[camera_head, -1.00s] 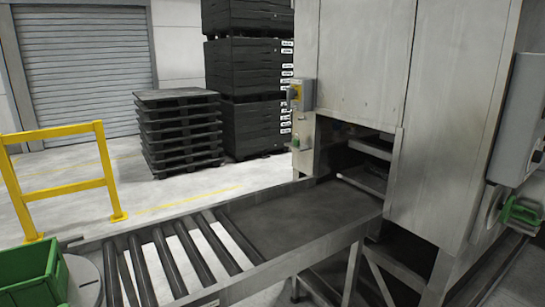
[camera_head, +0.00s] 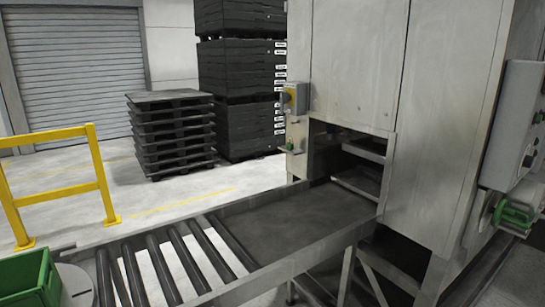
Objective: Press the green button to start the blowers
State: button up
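A grey control box (camera_head: 512,125) is mounted on the washer's side at the right edge, seen at a steep angle. Its face carries a dark round knob (camera_head: 528,160) and a small control (camera_head: 538,117) higher up. I cannot make out for certain which control is the green button. A larger green handle-like part (camera_head: 514,216) sits below the box on a round metal fitting. My gripper is not in view.
The steel washer housing (camera_head: 440,110) fills the right, with an open dark mouth. A roller conveyor (camera_head: 170,265) leads into it. A green crate (camera_head: 30,280), yellow rail (camera_head: 55,185) and stacked black pallets (camera_head: 172,135) stand left. Floor between rail and pallets is clear.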

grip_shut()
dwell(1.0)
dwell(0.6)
